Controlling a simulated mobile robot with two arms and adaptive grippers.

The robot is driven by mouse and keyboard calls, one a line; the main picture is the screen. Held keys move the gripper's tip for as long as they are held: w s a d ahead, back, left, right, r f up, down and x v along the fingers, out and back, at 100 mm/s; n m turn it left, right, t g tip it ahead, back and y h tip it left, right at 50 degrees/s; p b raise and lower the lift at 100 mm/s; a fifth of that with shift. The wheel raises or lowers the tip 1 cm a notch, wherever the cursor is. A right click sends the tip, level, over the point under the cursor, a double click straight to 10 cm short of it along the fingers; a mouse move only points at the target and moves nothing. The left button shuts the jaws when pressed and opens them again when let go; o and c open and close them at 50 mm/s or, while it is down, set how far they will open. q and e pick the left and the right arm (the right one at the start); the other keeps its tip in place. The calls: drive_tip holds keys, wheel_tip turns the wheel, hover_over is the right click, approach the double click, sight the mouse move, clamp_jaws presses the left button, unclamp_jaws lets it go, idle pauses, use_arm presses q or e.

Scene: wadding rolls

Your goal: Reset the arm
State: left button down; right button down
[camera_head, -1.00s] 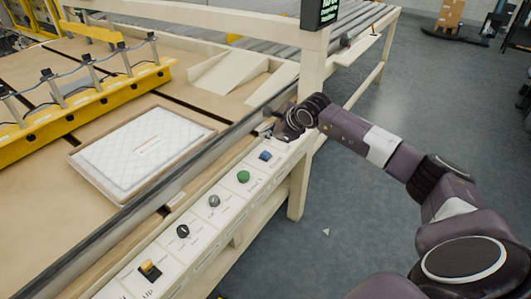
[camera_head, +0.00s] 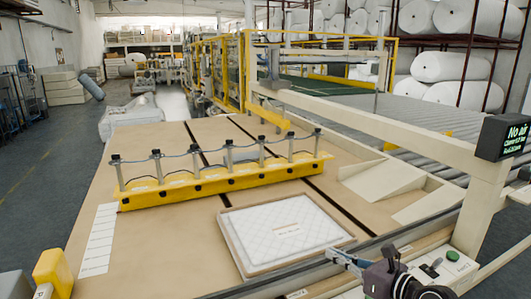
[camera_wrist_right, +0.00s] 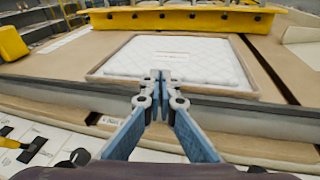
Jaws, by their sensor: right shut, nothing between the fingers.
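My right gripper (camera_head: 345,258) is at the bottom of the head view, above the table's front rail, near the control panel (camera_head: 436,267) with its green button (camera_head: 452,255). In the right wrist view the gripper (camera_wrist_right: 160,76) has its two fingertips together, with nothing between them. It points toward a white quilted pad in a shallow tray (camera_head: 232,242), and the pad (camera_wrist_right: 172,57) lies beyond the fingertips. My left gripper is not in view.
A yellow bar with several posts (camera_head: 225,180) spans the table (camera_head: 140,245). A pale ramp (camera_head: 382,183) and a display (camera_head: 503,138) are at the right. A yellow box (camera_head: 54,270) stands at the lower left. White rolls fill racks behind.

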drive_tip(key=s+a+r+m+t+h, duration=0.2)
drive_tip(key=s+r+m+t, duration=0.35)
drive_tip(key=m, duration=0.75)
drive_tip(key=s+d+f+m+g+h, duration=0.3)
drive_tip(key=s+d+f+m+h, duration=0.3)
drive_tip(key=m, duration=0.5)
drive_tip(key=s+d+f+m+g+h, duration=0.2)
drive_tip(key=s+d+f+m+h, duration=0.3)
drive_tip(key=f+m, duration=0.4)
drive_tip(key=s+a+f+m+g+y, duration=0.1)
drive_tip(key=s+a+f+m+g, duration=0.2)
drive_tip(key=s, duration=0.5)
drive_tip(key=s+a+f+m+g+y, duration=0.2)
drive_tip(key=s+f+g, duration=0.1)
drive_tip(key=s+f, duration=0.3)
drive_tip(key=s+a+f+m+g+y, duration=0.1)
drive_tip(key=s+a+f+m+g, duration=0.2)
drive_tip(key=s, duration=0.6)
wheel_tip(320, 180, down, 26)
drive_tip(key=s+n+g, duration=0.1)
drive_tip(key=s+g, duration=0.1)
drive_tip(key=s+d+f+g, duration=0.1)
drive_tip(key=s+d+f, duration=0.2)
drive_tip(key=s+f, duration=1.2)
drive_tip(key=shift+s+d+f, duration=0.15)
drive_tip(key=shift+s+f, duration=0.25)
drive_tip(key=shift+s, duration=0.5)
